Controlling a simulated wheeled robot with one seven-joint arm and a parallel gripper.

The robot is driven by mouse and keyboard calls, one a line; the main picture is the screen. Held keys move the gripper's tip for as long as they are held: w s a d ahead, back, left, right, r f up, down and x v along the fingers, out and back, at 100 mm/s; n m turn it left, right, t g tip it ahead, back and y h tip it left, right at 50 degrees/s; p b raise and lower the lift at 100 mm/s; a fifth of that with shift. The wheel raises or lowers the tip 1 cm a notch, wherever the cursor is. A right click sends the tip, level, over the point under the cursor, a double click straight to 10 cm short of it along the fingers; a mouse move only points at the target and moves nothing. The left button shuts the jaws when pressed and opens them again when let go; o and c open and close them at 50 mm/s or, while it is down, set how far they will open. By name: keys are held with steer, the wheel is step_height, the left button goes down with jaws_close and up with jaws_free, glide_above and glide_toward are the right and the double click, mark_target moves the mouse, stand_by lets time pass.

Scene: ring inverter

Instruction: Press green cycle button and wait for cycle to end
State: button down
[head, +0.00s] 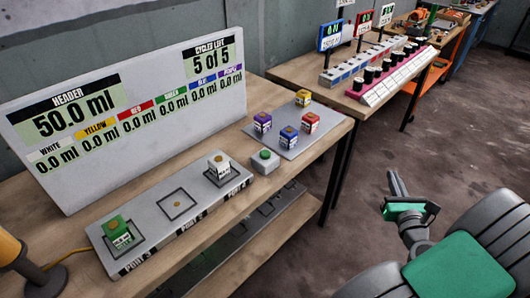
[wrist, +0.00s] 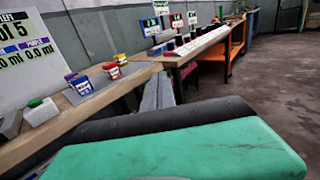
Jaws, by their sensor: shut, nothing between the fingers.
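The green cycle button (head: 265,154) sits on a small white box on the near edge of the bench. It also shows at the left of the wrist view (wrist: 36,102). My gripper (head: 396,184) is shut and empty, out over the floor to the right of the bench, well apart from the button. The display board (head: 130,110) reads header 50.0 ml, cycles left 5 of 5, and 0.0 ml for each colour. On the port strip (head: 150,226), a green box (head: 117,235) sits on the left port and a white box (head: 219,168) on the right; the middle port is empty.
A grey mat (head: 287,134) behind the button holds purple, blue, red and yellow boxes. A second table (head: 290,72) with a pink rack (head: 392,78) stands at the back. An orange lamp-like object (head: 14,252) is at the front left. The floor (head: 350,185) around my gripper is clear.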

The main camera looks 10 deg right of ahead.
stand_by(0.8)
steer(key=w+a+r+n+g+y+p, duration=0.2)
steer(key=w+a+r+n+y+p, duration=0.2)
steer(key=a+n, duration=0.45)
steer(key=w+a+r+n+g+y+p, duration=0.3)
steer(key=w+a+n+y+p, duration=0.15)
steer(key=a+n, duration=0.4)
steer(key=s+a+r+n+g+p, duration=0.2)
steer(key=a+r+n+g+p, duration=0.2)
steer(key=a+r+n+p, duration=0.45)
steer(key=s+a+r+n+g+h+p, duration=0.3)
steer(key=s+a+r+n+p, duration=0.2)
steer(key=s+r+n, duration=0.6)
step_height(320, 180, up, 2)
steer(key=a+n, duration=0.2)
steer(key=shift+s+n+p, duration=0.15)
steer(key=shift+n+p, duration=0.2)
steer(key=shift+p, duration=0.05)
steer(key=shift+a+h, duration=0.15)
steer(key=shift+h, duration=0.1)
